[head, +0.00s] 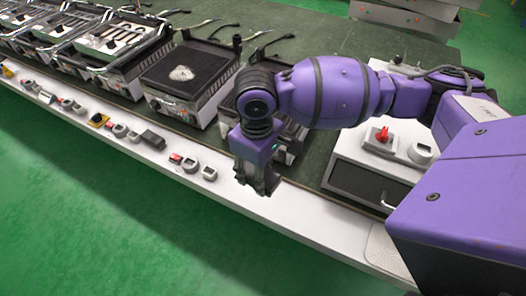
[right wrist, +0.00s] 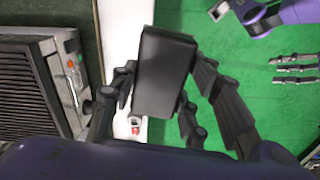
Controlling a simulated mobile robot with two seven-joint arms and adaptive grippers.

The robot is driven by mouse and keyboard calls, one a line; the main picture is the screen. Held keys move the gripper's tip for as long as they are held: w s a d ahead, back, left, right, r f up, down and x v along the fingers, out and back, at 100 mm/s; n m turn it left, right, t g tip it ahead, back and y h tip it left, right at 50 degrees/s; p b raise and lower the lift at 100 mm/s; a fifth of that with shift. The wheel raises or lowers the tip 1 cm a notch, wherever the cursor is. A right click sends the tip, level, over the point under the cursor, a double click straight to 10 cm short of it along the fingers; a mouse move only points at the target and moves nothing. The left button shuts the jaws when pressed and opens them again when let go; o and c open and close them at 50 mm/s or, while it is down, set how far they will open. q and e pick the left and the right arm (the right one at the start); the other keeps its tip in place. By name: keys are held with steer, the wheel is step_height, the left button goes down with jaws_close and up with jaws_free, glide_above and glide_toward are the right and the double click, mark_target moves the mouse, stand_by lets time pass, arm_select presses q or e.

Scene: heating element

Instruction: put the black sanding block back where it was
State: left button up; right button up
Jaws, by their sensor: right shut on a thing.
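The black sanding block (right wrist: 163,75) is in the right wrist view, between the fingers of my right gripper (right wrist: 165,100). The gripper is shut on it, with fingers along both sides, and the block covers part of the white ledge behind it. In the head view my right gripper (head: 258,184) points down over the white front ledge, and its fingers hide the block. My left gripper is out of the head view. Part of a purple arm with grey fingers (right wrist: 238,12) shows at the top right of the right wrist view, too cut off to tell its opening.
The white ledge (head: 290,213) holds small gauges and switches, with a dark block (head: 152,139) among them. Black heating units (head: 188,75) stand behind it on the green bench. A grey box (head: 365,187) with a red knob (head: 382,134) stands at right. Bare ledge lies right of my gripper.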

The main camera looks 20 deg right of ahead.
steer(key=w+a+f+n+b, duration=0.25)
steer(key=f+n+b, duration=0.25)
steer(key=f+n, duration=1.25)
steer(key=shift+n, duration=0.95)
steer(key=w+d+f, duration=0.1)
steer(key=w+f, duration=0.1)
steer(key=w, duration=0.2)
steer(key=w+f+b, duration=0.1)
steer(key=w+f, duration=0.1)
steer(key=w, duration=0.2)
steer(key=w+d+f+b, duration=0.1)
steer(key=w+f, duration=0.2)
steer(key=w, duration=0.1)
steer(key=shift+w+d, duration=0.2)
steer(key=shift+d, duration=0.15)
steer(key=shift+w+d+f, duration=0.1)
steer(key=shift+w+f, duration=0.2)
steer(key=shift+w, duration=0.05)
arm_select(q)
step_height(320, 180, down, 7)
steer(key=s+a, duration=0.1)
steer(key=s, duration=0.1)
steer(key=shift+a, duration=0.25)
arm_select(e)
steer(key=shift+w+f, duration=0.1)
steer(key=shift+f, duration=1.5)
